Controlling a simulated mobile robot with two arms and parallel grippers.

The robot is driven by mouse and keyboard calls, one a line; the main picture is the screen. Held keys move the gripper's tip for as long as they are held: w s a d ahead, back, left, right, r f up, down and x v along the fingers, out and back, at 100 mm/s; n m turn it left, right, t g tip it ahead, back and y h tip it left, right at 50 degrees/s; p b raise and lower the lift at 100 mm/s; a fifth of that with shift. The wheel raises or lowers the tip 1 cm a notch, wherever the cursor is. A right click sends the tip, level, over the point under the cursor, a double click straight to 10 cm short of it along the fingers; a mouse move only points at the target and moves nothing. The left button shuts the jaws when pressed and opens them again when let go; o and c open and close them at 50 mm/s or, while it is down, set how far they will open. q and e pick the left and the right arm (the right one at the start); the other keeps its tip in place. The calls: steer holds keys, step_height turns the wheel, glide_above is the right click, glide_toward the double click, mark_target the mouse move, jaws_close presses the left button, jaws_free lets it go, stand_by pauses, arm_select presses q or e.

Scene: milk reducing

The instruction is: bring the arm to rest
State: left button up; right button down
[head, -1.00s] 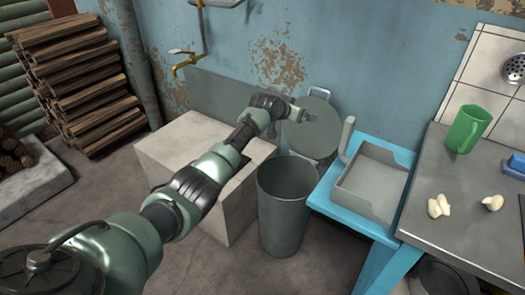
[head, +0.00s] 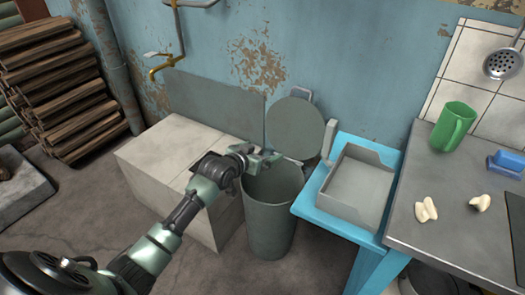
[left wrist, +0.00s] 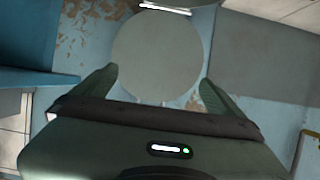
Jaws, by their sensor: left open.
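I cannot tell whether the gripper touches the bin's rim. My right gripper is not in view.
A pale stone block (head: 165,150) stands left of the bin. A blue stand (head: 335,222) with a grey tray (head: 345,208) is on the right, beside a counter (head: 450,215) holding a green mug (head: 453,126) and pale pieces (head: 426,210). A brass tap (head: 163,65) juts from the wall.

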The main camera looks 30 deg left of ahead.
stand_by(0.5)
